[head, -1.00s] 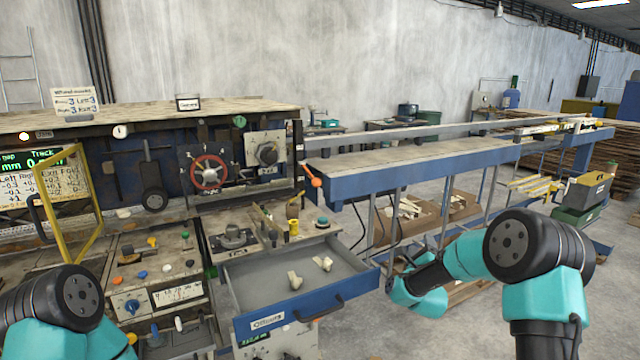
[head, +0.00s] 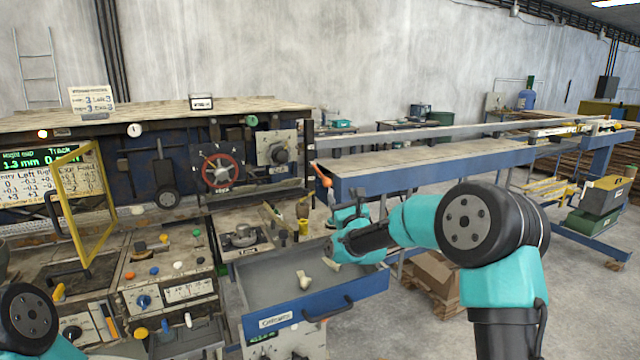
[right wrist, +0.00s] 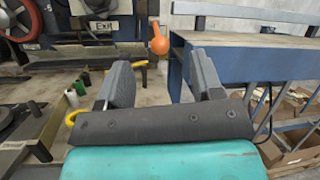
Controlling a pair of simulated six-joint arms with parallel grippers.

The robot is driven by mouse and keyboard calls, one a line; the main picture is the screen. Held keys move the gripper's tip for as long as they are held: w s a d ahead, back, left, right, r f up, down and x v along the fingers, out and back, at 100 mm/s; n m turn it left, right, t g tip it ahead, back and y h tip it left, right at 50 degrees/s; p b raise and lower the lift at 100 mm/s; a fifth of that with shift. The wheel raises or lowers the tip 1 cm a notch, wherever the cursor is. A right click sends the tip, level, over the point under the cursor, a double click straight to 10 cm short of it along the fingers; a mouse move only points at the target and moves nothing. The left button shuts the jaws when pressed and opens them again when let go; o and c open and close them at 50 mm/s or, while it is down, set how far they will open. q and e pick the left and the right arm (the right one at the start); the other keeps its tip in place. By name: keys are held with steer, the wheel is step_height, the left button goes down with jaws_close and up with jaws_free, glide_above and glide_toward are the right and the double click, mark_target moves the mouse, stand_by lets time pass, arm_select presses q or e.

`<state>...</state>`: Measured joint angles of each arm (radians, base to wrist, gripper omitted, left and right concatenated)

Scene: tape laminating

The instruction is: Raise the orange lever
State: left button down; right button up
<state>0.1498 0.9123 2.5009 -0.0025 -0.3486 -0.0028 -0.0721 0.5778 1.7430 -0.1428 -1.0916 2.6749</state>
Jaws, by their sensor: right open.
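The orange lever (head: 326,181) is at the left end of the blue bench. Its rounded knob hangs down and slightly right of its pivot. In the right wrist view the orange knob (right wrist: 160,44) shows just beyond and between the fingertips, with no visible contact. My right gripper (head: 346,218) is below and slightly right of the lever in the head view. In the right wrist view my right gripper (right wrist: 162,68) is open and empty, its two grey fingers spread. My left arm shows at the lower left, but its gripper is out of view.
A blue bench (head: 420,178) runs right from the lever. An open drawer (head: 318,305) with pale pieces lies below my right gripper. A red handwheel (head: 218,171) and a yellow-framed panel (head: 85,205) are at left.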

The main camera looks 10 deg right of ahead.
mark_target(329, 185)
steer(key=w, duration=1.1)
steer(key=shift+w+a, duration=0.25)
steer(key=shift+a, duration=0.15)
steer(key=shift+x, duration=0.8)
steer(key=shift+f, duration=0.1)
jaws_close()
